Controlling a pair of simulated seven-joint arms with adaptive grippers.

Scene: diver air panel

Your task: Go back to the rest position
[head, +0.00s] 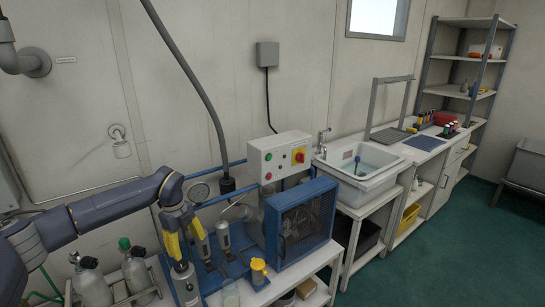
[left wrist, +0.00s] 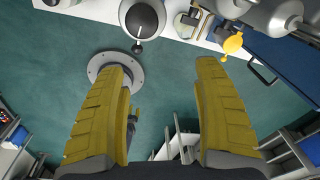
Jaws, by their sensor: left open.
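My left arm comes in from the left in the head view and bends down at the wrist. My left gripper (head: 187,238) hangs fingers-down with yellow finger pads in front of the wall, close to the left end of the blue compressor bench. In the left wrist view its two yellow fingers (left wrist: 168,75) stand wide apart, with nothing between them but green floor farther off. It is open and empty. My right gripper is not in either view.
A blue-framed compressor (head: 300,222) and a control box (head: 280,157) with a red button stand right of the gripper. Grey gas cylinders (head: 136,270) stand below the arm. A sink (head: 362,168) and shelf rack (head: 465,62) are farther right. Green floor is clear at lower right.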

